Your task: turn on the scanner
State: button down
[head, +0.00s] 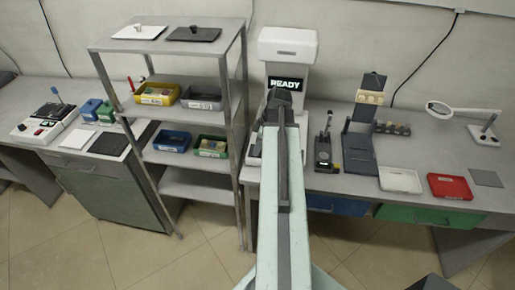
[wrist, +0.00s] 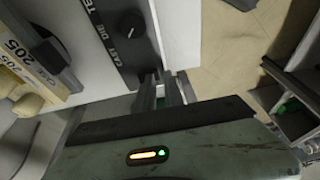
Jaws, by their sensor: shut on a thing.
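The white machine that looks like the scanner (head: 287,48) stands on the bench against the wall. Its dark display (head: 286,84) is lit and reads READY. My gripper (head: 276,97) is in front of it, and my arm hides much of its lower front. In the wrist view, a dark panel (wrist: 112,38) carries lettering and a round black knob (wrist: 126,24) with a white mark. My gripper's fingers (wrist: 160,90) are close together at the panel's lower end, below that knob. They are shut on a small grey part, mostly hidden between them.
A shelf rack (head: 240,110) with several bins stands close on the left. A dark upright device (head: 325,150), a white tray (head: 400,180) and a red tray (head: 450,186) are on the bench to the right. Cream blanks (wrist: 22,80) are close in the wrist view.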

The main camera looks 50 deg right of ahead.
jog(key=shift+s+f, duration=0.15)
jog(key=shift+f, duration=0.1)
jog(key=shift+w+d, duration=0.35)
jog(key=shift+d, duration=0.25)
jog(key=shift+d+r, duration=0.1)
jog(key=shift+w+r+p, duration=0.2)
jog(key=shift+r+p, duration=0.2)
jog(key=shift+p, duration=0.25)
jog(key=r+p, duration=0.2)
jog(key=a+r+p, duration=0.1)
jog(key=r+p, duration=0.1)
jog(key=shift+s+r+p, duration=0.2)
jog(key=shift+r+p, duration=0.2)
jog(key=s+a+p+v, duration=0.1)
jog(key=p+v, duration=0.7)
jog(key=shift+s+r, duration=0.15)
jog(key=shift+r, duration=0.15)
jog(key=shift+d, duration=0.1)
